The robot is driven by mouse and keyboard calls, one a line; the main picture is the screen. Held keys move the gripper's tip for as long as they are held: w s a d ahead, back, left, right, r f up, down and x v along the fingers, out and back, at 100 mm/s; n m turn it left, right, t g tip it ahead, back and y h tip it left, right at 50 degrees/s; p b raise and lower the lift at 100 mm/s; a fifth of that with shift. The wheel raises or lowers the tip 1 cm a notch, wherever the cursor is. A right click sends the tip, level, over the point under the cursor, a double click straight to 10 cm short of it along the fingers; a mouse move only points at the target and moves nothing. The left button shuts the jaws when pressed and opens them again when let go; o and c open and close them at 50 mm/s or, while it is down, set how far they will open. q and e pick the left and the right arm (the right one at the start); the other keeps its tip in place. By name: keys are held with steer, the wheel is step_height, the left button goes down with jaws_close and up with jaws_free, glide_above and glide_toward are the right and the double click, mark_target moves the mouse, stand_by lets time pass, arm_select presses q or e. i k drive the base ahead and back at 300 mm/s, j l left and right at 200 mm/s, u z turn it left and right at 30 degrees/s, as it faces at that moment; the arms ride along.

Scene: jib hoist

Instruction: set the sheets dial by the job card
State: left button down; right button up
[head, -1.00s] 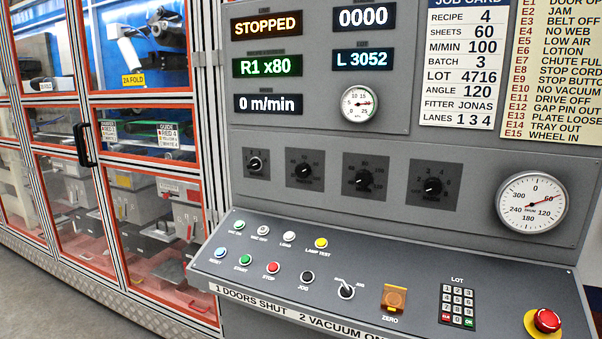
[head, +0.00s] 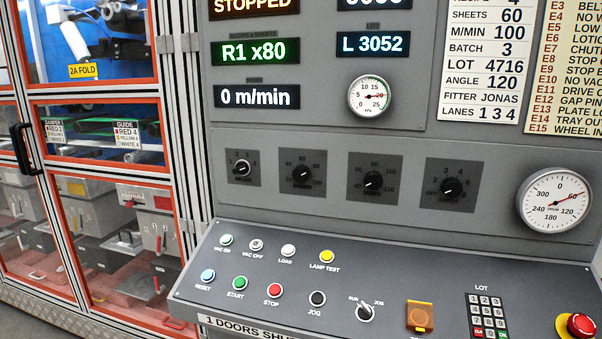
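The job card (head: 484,65) is on the panel at upper right, its top cut off. It reads sheets 60, m/min 100, batch 3, lot 4716, angle 120. Four black dials sit in a row on the grey panel. The second from the left (head: 303,174) looks like the sheets dial; its small label is too blurred to read for certain, and its pointer's exact mark is hard to tell. The green display (head: 255,51) above, captioned recipe and sheets, reads R1 x80. Neither gripper is in view.
Beside it are the first dial (head: 243,168), third dial (head: 373,183) and fourth dial (head: 451,187). The sloped console (head: 390,270) below carries buttons, a selector, a keypad (head: 488,317) and a red stop button (head: 580,326). Guard doors (head: 105,185) stand at left.

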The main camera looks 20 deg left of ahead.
mark_target(301, 174)
steer(key=i+j+z, duration=0.15)
steer(key=j+z, duration=0.2)
steer(key=j, duration=0.5)
steer(key=j+z, duration=0.35)
steer(key=j, duration=0.5)
steer(key=j+z, duration=0.35)
steer(key=j, duration=0.55)
